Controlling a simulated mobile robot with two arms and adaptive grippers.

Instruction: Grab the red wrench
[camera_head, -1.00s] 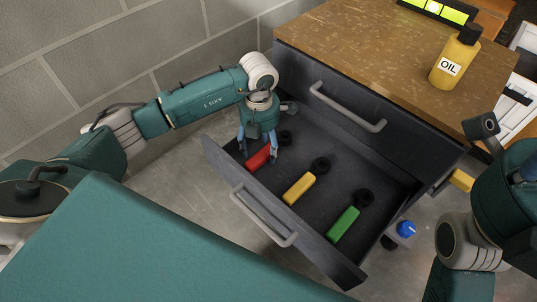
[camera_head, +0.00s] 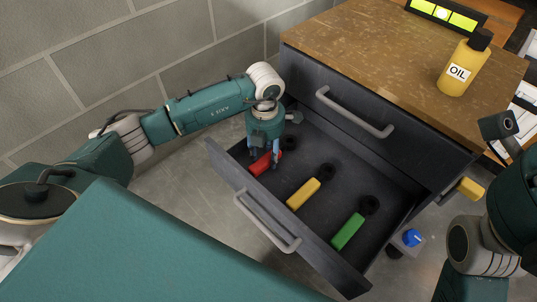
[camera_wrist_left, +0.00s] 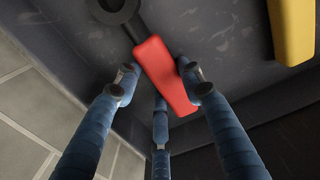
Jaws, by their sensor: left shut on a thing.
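The red wrench (camera_head: 262,165) lies in the open drawer (camera_head: 326,268), at its left end, with its dark ring head toward the back. My left gripper (camera_head: 264,155) reaches down into the drawer and is shut on the red handle. The left wrist view shows the red wrench (camera_wrist_left: 165,75) between the blue fingers (camera_wrist_left: 158,85), with its black ring end beyond them. A yellow wrench (camera_head: 303,194) and a green wrench (camera_head: 348,232) lie farther right in the drawer. Only part of my right arm shows at the right edge; its fingers are not visible.
The drawer's raised front and its grey handle (camera_head: 266,225) are in front of the wrenches. Above is a closed drawer with a handle (camera_head: 355,115). A yellow oil bottle (camera_head: 461,68) stands on the wooden top. A block wall (camera_head: 120,60) is behind my left arm.

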